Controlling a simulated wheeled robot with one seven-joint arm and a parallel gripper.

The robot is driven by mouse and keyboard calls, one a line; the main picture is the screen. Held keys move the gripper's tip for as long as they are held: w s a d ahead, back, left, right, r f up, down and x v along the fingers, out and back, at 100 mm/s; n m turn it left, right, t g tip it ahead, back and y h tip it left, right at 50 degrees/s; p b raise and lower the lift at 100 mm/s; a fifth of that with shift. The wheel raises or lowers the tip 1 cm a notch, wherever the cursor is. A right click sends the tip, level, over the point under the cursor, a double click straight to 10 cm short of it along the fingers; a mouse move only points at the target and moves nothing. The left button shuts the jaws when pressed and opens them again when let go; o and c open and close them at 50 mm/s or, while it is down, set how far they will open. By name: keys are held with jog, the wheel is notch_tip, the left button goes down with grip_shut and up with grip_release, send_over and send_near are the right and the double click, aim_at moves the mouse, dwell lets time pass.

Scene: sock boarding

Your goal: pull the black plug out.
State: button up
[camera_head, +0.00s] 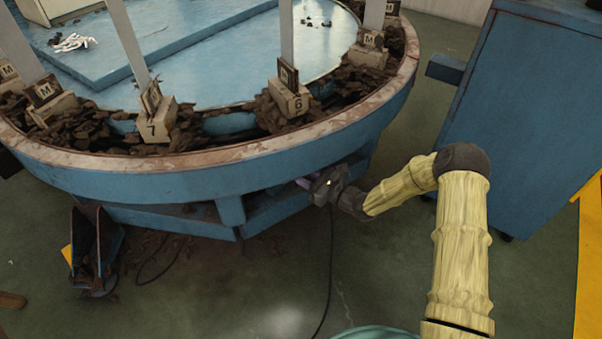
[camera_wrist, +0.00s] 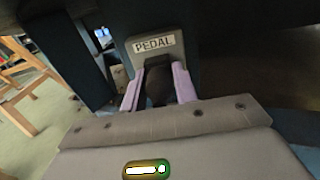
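The black plug (camera_wrist: 157,88) sits below a grey box with a PEDAL label (camera_wrist: 154,44) in the wrist view. The two purple fingers of my gripper (camera_wrist: 158,82) stand on either side of it. Whether they press on the plug or leave a narrow gap is too dark to tell. In the head view my gripper (camera_head: 310,183) reaches under the rim of the round blue table. A black cable (camera_head: 330,270) hangs from beside the gripper to the floor. The plug itself is hidden there.
The round blue table (camera_head: 180,180) with numbered blocks overhangs the gripper. A blue foot pedal (camera_head: 92,255) stands on the floor at the left. A blue cabinet (camera_head: 530,110) is at the right. The floor between them is mostly clear.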

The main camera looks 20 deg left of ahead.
aim_at(308, 176)
jog(key=shift+d, duration=0.1)
dwell(0.5)
jog(key=c, duration=0.5)
jog(key=o, duration=0.7)
jog(key=shift+c, duration=0.2)
jog(key=shift+p+v, duration=1.1)
jog(key=shift+v, duration=0.45)
jog(key=p+v, duration=0.2)
jog(key=v, duration=0.3)
